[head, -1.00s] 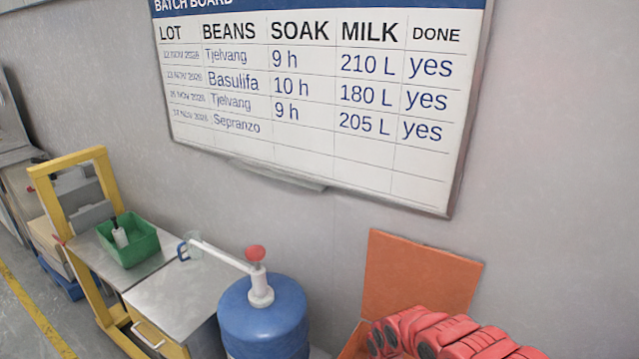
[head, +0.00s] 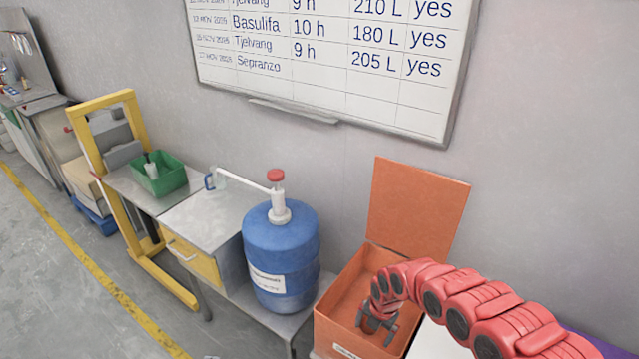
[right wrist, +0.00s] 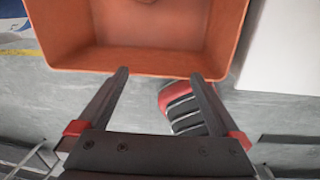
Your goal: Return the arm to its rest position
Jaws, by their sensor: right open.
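My right arm (head: 455,305), red with dark joint caps, reaches in from the right edge of the head view. Its gripper (head: 377,322) points down at the open orange box (head: 340,300), whose lid (head: 415,210) stands up against the wall. In the right wrist view the gripper (right wrist: 160,74) has its two dark fingers spread wide with nothing between them. The orange box (right wrist: 150,60) lies just beyond the fingertips in that view. I cannot tell whether the fingers are inside the box or above it. My left gripper is not in view.
A blue drum (head: 282,250) with a white pump and red knob (head: 275,175) stands left of the box. Further left are a metal bench (head: 205,215), a green bin (head: 160,180) and a yellow frame (head: 88,140). A batch board (head: 330,80) hangs above.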

